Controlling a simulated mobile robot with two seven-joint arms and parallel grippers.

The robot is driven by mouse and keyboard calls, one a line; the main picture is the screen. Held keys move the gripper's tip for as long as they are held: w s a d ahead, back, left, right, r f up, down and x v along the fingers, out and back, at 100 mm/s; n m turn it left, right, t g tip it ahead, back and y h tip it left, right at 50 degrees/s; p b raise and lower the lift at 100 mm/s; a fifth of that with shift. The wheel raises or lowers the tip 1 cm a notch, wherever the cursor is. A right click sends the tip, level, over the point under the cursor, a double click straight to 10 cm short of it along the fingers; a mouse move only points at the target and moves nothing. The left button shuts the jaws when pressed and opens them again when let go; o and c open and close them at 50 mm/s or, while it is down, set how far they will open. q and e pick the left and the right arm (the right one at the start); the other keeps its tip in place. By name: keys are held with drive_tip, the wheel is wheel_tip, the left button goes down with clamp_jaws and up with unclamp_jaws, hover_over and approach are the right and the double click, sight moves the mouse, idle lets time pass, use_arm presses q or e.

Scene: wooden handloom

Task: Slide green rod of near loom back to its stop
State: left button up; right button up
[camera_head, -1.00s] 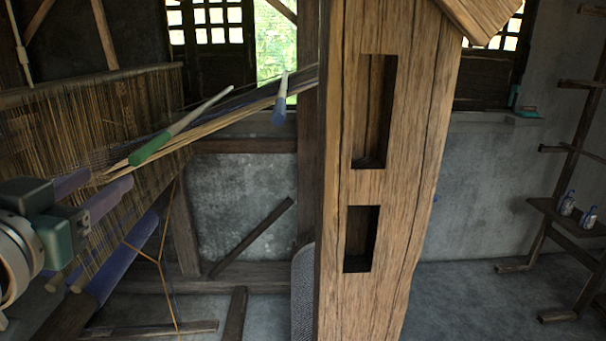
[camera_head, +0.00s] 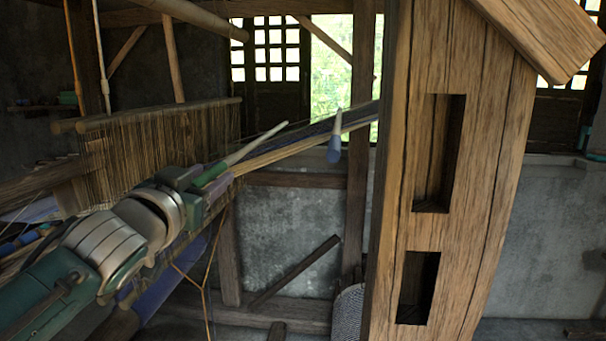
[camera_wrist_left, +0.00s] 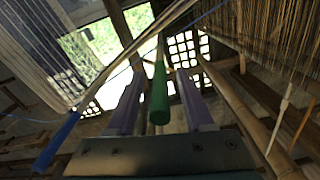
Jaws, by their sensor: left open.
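The green rod (camera_head: 212,174) has a green grip and a pale shaft that slopes up to the right across the loom's threads. In the left wrist view the green rod's grip (camera_wrist_left: 158,98) lies between the two purple fingers, with a gap on each side. My left gripper (camera_head: 205,179) is open at the green grip; its body hides part of the loom behind it. The near loom (camera_head: 165,140) stands at the left with its hanging heddle threads. I cannot make out the rod's stop. My right gripper is not in view.
A blue-tipped rod (camera_head: 334,152) lies right of the green one, and it also shows at the left in the left wrist view (camera_wrist_left: 57,142). A thick wooden post (camera_head: 480,170) with two slots fills the right of the head view. An orange cord (camera_head: 203,290) hangs below my gripper.

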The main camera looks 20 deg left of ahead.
use_arm(q)
clamp_jaws()
idle(0.3)
drive_tip(key=shift+d, duration=0.1)
idle(1.0)
